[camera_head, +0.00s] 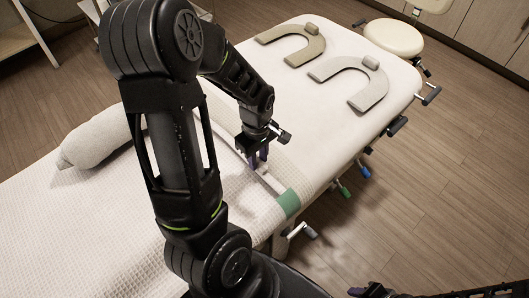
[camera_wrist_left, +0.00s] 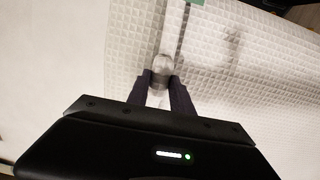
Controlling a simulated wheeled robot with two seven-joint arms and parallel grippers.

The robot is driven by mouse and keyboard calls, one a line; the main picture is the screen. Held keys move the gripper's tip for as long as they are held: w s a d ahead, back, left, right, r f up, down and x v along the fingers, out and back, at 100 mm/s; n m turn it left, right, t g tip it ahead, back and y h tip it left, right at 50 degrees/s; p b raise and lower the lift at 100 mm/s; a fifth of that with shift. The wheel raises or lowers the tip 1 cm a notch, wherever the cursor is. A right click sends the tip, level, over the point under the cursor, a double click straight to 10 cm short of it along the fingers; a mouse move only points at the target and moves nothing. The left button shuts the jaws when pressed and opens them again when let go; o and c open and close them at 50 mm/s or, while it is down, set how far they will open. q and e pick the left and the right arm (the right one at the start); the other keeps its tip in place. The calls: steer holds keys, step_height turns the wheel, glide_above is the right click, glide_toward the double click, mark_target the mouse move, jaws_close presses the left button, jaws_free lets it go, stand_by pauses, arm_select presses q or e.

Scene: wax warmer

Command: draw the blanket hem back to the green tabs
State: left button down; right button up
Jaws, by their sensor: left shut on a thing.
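The white waffle-textured blanket (camera_head: 110,225) covers the near part of the padded bed, and its hem (camera_head: 270,182) runs across the bed as a pale strip. A green tab (camera_head: 288,202) sits at the bed's near side edge, at the strip's end. Its edge also shows at the top of the left wrist view (camera_wrist_left: 195,2). My left gripper (camera_head: 261,160) is down at the hem, its dark fingers shut on a small grey-and-white grip (camera_wrist_left: 161,66) at the strip. My right gripper (camera_head: 372,291) is partly in view at the bottom edge; its jaws are unclear. Any other green tab is hidden.
Two U-shaped cushions, one tan (camera_head: 291,43) and one grey (camera_head: 350,85), lie on the bare far part of the bed (camera_head: 300,125). A white bolster (camera_head: 95,138) lies at left. Levers (camera_head: 366,170) stick out along the right side. A round stool (camera_head: 393,38) stands behind.

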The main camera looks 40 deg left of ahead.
arm_select(q)
steer(key=shift+s, duration=0.3)
steer(key=c, duration=1.1)
jaws_free()
step_height(320, 180, up, 8)
steer(key=shift+f, duration=0.1)
